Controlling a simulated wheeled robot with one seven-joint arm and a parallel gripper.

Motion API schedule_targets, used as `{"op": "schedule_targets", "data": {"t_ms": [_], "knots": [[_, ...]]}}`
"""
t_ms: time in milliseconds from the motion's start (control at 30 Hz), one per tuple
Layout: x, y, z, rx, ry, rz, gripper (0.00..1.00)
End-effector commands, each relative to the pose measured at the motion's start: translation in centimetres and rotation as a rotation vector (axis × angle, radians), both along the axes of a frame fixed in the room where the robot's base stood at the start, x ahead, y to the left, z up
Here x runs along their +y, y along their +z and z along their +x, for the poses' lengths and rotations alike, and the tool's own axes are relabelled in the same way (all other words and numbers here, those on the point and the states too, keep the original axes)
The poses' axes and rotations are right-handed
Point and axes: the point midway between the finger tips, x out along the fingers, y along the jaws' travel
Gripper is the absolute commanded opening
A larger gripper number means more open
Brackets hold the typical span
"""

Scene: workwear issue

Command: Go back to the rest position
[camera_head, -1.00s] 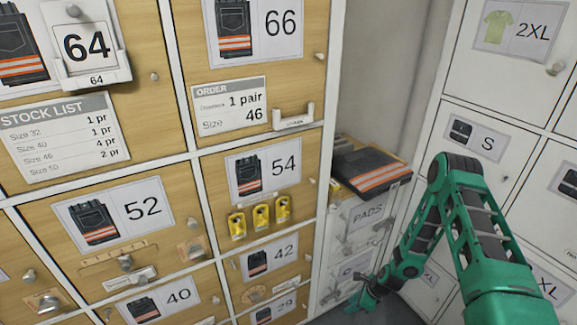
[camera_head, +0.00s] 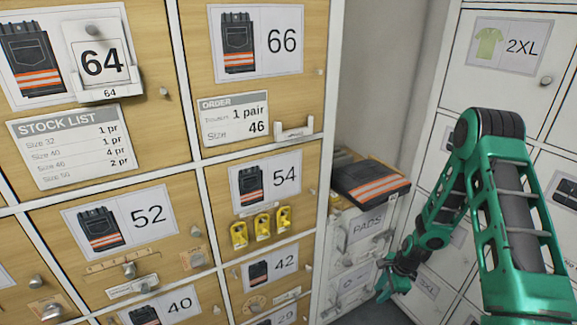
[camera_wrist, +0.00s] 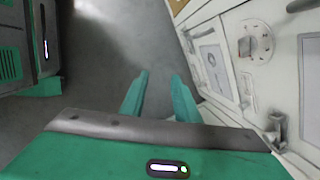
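My green arm (camera_head: 500,190) stands at the right in the head view, bent at the elbow. My gripper (camera_head: 386,287) hangs low, in front of the pale drawer column between the wooden lockers and the white lockers. In the wrist view my gripper (camera_wrist: 160,88) shows two green fingers apart, with only grey floor (camera_wrist: 115,50) between them. It is open and empty. Folded dark trousers with orange stripes (camera_head: 370,185) lie on top of the drawer column, above my gripper.
Wooden lockers with size cards fill the left, including the 54 door (camera_head: 265,187) with yellow padlocks. White lockers, one marked 2XL (camera_head: 508,48), stand at the right behind my arm. In the wrist view, white fronts with a dial (camera_wrist: 255,42) are close on the right.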

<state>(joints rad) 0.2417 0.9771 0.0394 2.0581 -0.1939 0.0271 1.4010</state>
Motion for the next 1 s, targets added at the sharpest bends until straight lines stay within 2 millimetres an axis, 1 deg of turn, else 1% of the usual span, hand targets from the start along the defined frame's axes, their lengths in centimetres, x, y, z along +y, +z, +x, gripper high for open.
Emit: {"op": "schedule_targets", "data": {"t_ms": [33,100,267,300,367,400,467,600,767,900,967,1000], "knots": [[-0.9,2.3,0.1,-0.009,0.041,-0.024,0.29],[-2.0,4.9,-0.1,-0.012,0.099,-0.055,0.29],[-4.4,10.9,-1.3,-0.013,0.225,-0.121,0.29],[-4.9,12.4,-1.7,-0.012,0.255,-0.136,0.29],[-5.7,14.6,-2.4,-0.010,0.297,-0.158,0.29],[-6.2,16.0,-3.0,-0.008,0.326,-0.171,0.29],[-6.8,18.1,-3.8,-0.005,0.368,-0.189,0.29],[-8.1,22.8,-6.3,0.004,0.461,-0.229,0.29],[-9.3,27.9,-9.6,0.015,0.559,-0.263,0.29],[-9.9,31.8,-13.0,0.025,0.640,-0.281,0.29],[-10.1,33.3,-14.5,0.029,0.673,-0.287,0.29],[-10.2,34.2,-15.6,0.030,0.696,-0.288,0.29]]}}
